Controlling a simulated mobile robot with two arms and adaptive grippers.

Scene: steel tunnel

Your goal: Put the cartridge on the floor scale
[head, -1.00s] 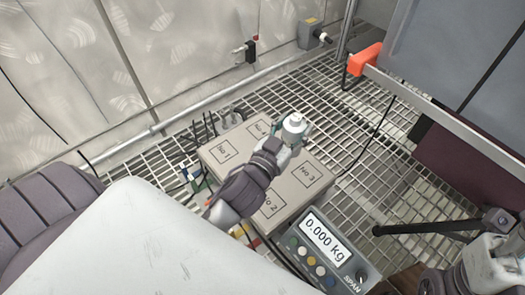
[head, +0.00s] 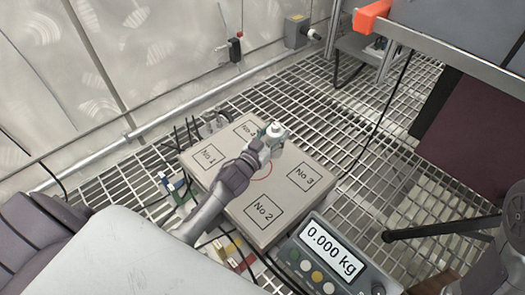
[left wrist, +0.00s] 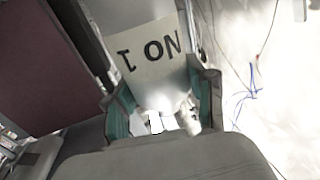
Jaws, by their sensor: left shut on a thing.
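The floor scale (head: 228,215) is a flat beige plate with outlined squares marked No 1, No 2, No 3 and No 4. Its display box (head: 330,262) reads 0.000 kg. My left gripper (head: 266,146) is shut on the cartridge (head: 276,131), a small pale cylinder with a narrower white top. It is over the plate near its middle, between No 4 and No 3; I cannot tell whether its base touches. My right gripper is not in view.
Metal grating (head: 350,125) surrounds the scale. Coloured blocks and cables (head: 178,188) lie at its left side. A dark rod (head: 430,230) crosses the right side. A panelled wall (head: 130,60) stands behind, and an orange-ended rail (head: 372,15) runs at upper right.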

